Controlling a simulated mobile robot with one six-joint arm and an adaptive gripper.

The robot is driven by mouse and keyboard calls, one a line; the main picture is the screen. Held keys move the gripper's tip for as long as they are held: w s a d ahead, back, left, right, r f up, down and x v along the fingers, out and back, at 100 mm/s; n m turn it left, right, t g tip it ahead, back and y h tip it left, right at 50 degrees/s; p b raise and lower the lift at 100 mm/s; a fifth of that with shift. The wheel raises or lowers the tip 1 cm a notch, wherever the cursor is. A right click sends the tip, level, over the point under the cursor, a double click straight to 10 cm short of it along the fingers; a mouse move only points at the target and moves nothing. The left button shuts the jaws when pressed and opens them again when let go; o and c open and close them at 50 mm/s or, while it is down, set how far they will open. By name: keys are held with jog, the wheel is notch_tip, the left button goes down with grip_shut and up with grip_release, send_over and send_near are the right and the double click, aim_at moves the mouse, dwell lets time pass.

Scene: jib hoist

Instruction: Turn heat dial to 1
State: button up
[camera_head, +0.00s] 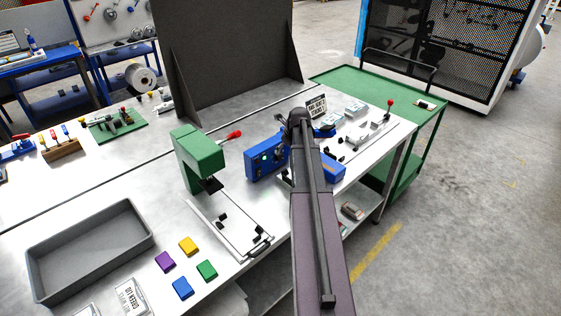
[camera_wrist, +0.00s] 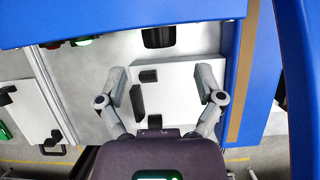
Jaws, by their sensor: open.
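A blue machine (camera_head: 267,163) with small knobs or lights on its front stands on the bench, partly behind my arm in the head view. I cannot make out a numbered heat dial in either view. In the wrist view a blue housing (camera_wrist: 120,12) spans the top, and a black rounded part (camera_wrist: 158,37) sticks out below it; I cannot tell if this is the dial. My gripper (camera_wrist: 164,88) is open, its two fingers spread over a light plate (camera_wrist: 180,100) with black blocks. Nothing is held between the fingers. My arm hides the gripper in the head view.
A green press (camera_head: 197,158) with a red lever stands left of the blue machine. A grey tray (camera_head: 90,290) and several coloured blocks (camera_head: 188,246) lie nearer. A blue upright (camera_wrist: 258,70) stands close to the right finger. A green cart (camera_head: 400,92) stands beyond the bench.

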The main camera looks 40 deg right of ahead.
aim_at(281, 155)
jog(key=shift+b+x, duration=2.3)
jog(key=shift+x, duration=0.5)
jog(key=c, duration=1.1)
